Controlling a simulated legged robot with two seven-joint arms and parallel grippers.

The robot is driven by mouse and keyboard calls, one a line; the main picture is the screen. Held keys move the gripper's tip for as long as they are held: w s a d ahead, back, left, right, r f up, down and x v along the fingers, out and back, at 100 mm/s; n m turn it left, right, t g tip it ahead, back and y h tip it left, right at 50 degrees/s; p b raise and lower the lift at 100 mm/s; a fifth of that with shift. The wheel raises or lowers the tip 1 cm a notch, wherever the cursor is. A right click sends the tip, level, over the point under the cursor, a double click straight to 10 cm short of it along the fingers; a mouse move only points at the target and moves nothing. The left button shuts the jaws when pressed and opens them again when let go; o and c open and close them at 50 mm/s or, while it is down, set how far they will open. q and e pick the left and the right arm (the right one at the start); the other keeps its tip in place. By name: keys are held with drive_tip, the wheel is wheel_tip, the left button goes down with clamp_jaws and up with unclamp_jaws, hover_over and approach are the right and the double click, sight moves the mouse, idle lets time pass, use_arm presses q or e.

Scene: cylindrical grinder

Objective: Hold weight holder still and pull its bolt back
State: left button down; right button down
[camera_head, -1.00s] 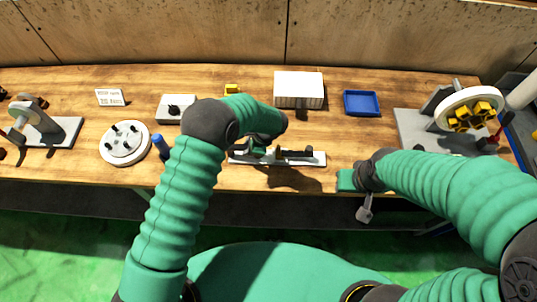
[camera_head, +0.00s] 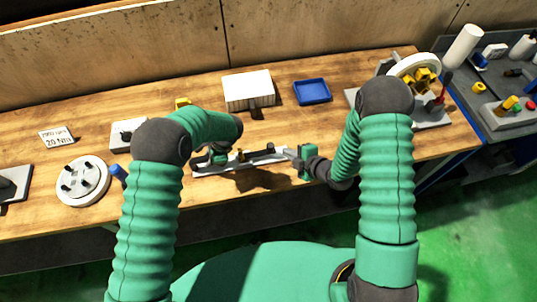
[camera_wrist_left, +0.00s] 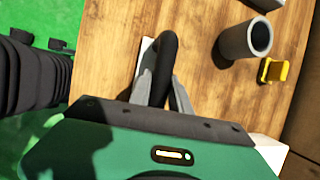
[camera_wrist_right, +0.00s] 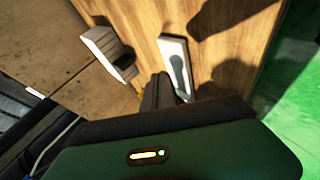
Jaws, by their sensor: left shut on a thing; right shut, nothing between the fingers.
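The weight holder (camera_head: 228,168) is a long, pale, narrow bar with dark fittings on top, lying near the table's front edge. My left gripper (camera_head: 218,158) is at its left part, partly hidden by my own arm. In the left wrist view its fingers are shut on a black handle (camera_wrist_left: 166,50) beside the bar's white edge. My right gripper (camera_head: 291,154) is shut and empty at the bar's right end. In the right wrist view the fingertips (camera_wrist_right: 160,80) are close to the bar's end and a grey rod-like part (camera_wrist_right: 178,68); contact is unclear. I cannot tell which part is the bolt.
Behind the bar stand a white block (camera_head: 248,90) and a blue tray (camera_head: 312,91). A round white plate with black pegs (camera_head: 82,181) is at left. A grinder-like fixture with a white wheel (camera_head: 404,66) is at right. The table's front edge is close to the bar.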

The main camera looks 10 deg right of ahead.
use_arm(q)
drive_tip(key=shift+d, duration=0.1)
use_arm(e)
drive_tip(key=s+a+f+n+t+y, duration=0.1)
drive_tip(key=n, duration=0.1)
drive_tip(key=s+a+f+n+t+y, duration=0.1)
drive_tip(key=s+a+y, duration=0.1)
drive_tip(key=shift+a+f+n, duration=0.2)
drive_tip(key=shift+f+n, duration=0.15)
drive_tip(key=shift+n, duration=0.05)
use_arm(q)
drive_tip(key=shift+s, duration=0.1)
use_arm(e)
drive_tip(key=s+t, duration=0.1)
drive_tip(key=s+a+n+t+y, duration=0.1)
drive_tip(key=s, duration=0.1)
drive_tip(key=s+n+y, duration=0.1)
drive_tip(key=shift+s+a+r+t, duration=0.2)
drive_tip(key=shift+s+r+t, duration=0.05)
drive_tip(key=shift+r+t, duration=0.15)
drive_tip(key=shift+s+r+t, duration=0.1)
drive_tip(key=shift+s+t, duration=0.15)
drive_tip(key=shift+t, duration=0.05)
drive_tip(key=shift+w, duration=0.1)
